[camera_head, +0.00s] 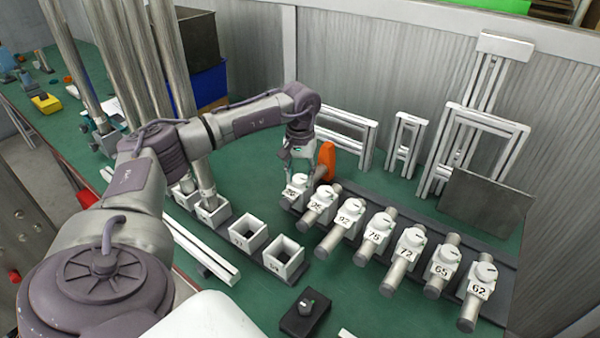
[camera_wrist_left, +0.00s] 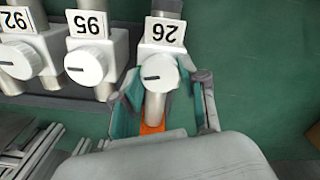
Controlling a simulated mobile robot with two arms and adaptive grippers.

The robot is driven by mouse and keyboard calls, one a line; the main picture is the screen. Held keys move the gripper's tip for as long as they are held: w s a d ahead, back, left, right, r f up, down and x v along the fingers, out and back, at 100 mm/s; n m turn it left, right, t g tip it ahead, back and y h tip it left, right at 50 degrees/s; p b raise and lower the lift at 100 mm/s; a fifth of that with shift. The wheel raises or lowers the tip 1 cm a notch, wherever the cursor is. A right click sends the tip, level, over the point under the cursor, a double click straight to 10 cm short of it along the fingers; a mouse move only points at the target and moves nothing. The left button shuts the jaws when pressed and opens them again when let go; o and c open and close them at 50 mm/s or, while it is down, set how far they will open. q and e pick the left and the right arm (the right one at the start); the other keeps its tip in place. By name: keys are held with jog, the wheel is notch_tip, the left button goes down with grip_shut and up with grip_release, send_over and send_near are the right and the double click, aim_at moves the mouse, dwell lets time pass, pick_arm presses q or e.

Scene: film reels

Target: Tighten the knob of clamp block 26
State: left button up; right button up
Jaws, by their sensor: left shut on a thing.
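Clamp block 26 (camera_head: 294,193) is the white block at the far left end of the row of numbered clamp blocks. Its "26" label shows upside down in the left wrist view (camera_wrist_left: 163,32). Its round white knob (camera_wrist_left: 160,72) with a dark slot line shows just below the label there. My left gripper (camera_head: 298,168) reaches down over block 26 from behind. In the left wrist view its two teal-padded fingers (camera_wrist_left: 163,88) stand on either side of the knob, shut on it. The gripper body covers what lies below. My right gripper does not show.
Block 95 (camera_wrist_left: 89,55) stands close beside block 26, with several more blocks, up to block 62 (camera_head: 478,290), in the row. An orange rounded object (camera_head: 326,160) stands just right of the gripper. White square holders (camera_head: 284,258) stand in front. A dark knobbed box (camera_head: 305,310) lies nearer.

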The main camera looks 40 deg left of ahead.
aim_at(300, 178)
pick_arm(q)
jog(key=shift+r+m, duration=0.1)
jog(key=shift+m, duration=1.1)
jog(key=shift+w, duration=0.1)
jog(key=o, duration=1.1)
jog(key=shift+o, duration=0.2)
notch_tip(300, 178, up, 12)
